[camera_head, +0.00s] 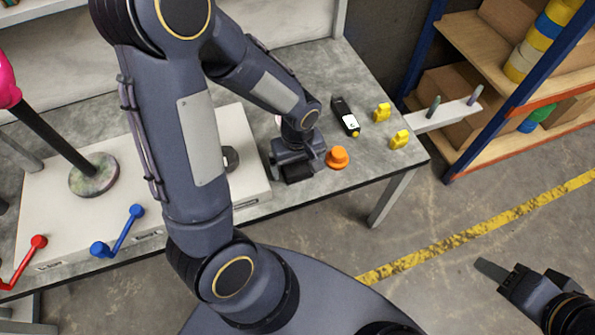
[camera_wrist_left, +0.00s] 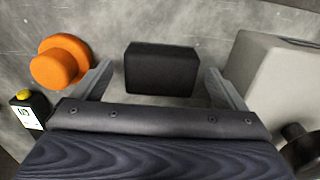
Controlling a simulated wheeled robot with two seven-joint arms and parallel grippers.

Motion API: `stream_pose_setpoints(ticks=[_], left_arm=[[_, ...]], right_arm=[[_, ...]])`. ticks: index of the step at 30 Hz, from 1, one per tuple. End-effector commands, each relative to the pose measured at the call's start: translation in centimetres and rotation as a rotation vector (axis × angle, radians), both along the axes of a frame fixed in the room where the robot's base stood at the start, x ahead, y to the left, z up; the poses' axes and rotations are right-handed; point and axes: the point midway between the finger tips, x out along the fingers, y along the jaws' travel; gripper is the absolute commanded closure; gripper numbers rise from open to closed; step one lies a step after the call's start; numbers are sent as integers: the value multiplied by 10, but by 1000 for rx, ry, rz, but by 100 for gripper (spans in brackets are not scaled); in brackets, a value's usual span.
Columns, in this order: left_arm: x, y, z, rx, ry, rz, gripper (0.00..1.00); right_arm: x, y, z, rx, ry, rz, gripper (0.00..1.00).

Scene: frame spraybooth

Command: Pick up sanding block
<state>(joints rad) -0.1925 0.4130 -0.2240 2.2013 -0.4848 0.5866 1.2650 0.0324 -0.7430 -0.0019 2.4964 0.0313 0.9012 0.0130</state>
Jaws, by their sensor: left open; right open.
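The sanding block looks to be the black block (camera_wrist_left: 161,68) lying on the grey table between the open fingers of my left gripper (camera_wrist_left: 162,85) in the left wrist view. A small gap shows between the block and each finger. In the head view, my left gripper (camera_head: 298,172) is low over the table, and the dark block there is largely hidden by it and hard to tell apart. My right gripper (camera_head: 512,277) is open and empty over the floor at the lower right.
An orange knob-shaped thing (camera_head: 337,157) stands close beside my left gripper. A black device with a white label (camera_head: 345,117) and two yellow pieces (camera_head: 382,112) lie farther right. A pale box (camera_head: 110,205) with red and blue levers is on the left. Shelving (camera_head: 480,70) stands beyond.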

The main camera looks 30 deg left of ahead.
Motion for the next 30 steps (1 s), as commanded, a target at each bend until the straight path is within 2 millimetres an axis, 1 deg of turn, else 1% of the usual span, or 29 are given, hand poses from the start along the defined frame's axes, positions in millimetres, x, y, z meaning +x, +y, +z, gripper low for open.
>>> stream_pose_setpoints(ticks=[1,3,11,22,23,30], left_arm=[[-1,0,-8,1,3,0,6],[0,0,-12,1,1,-1,6],[0,0,-13,0,0,-1,6],[0,0,-13,0,0,-1,55],[0,0,-13,0,0,-1,57],[0,0,-11,-1,-1,-1,57]], right_arm=[[0,0,-4,0,0,0,52],[0,0,-5,0,0,0,52],[0,0,-4,0,0,0,52],[0,0,-4,0,0,0,52],[0,0,-4,0,0,0,52],[0,0,-4,0,0,0,52]])
